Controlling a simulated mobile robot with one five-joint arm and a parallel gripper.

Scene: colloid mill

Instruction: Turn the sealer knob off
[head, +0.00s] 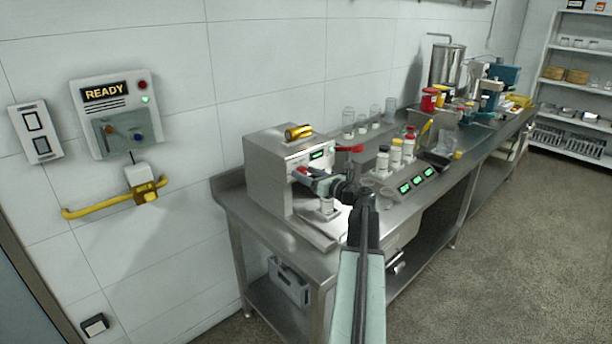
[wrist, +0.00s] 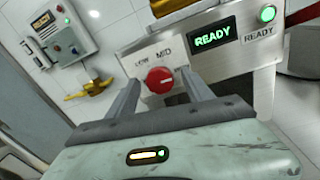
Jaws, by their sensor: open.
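The sealer (head: 268,178) is a steel box on the near end of the bench. Its front panel (wrist: 143,56) carries a round red knob (wrist: 159,80) with a pale pointer mark. LOW and MED are printed above the knob; another label at its right is partly hidden by a finger. A READY display (wrist: 212,38) and a lit green lamp (wrist: 268,13) are to its right. My gripper (wrist: 163,83) is open, with one finger on each side of the knob. I cannot tell whether the fingers touch it. In the head view my gripper (head: 308,178) is at the panel, beside the red knob (head: 302,171).
A red handle (head: 350,148) sticks out at the sealer's right. Capped bottles (head: 396,155) and green displays (head: 417,180) are to the right. A wall panel (head: 118,112) also reads READY, above a yellow rail (head: 100,206). The floor at right is clear.

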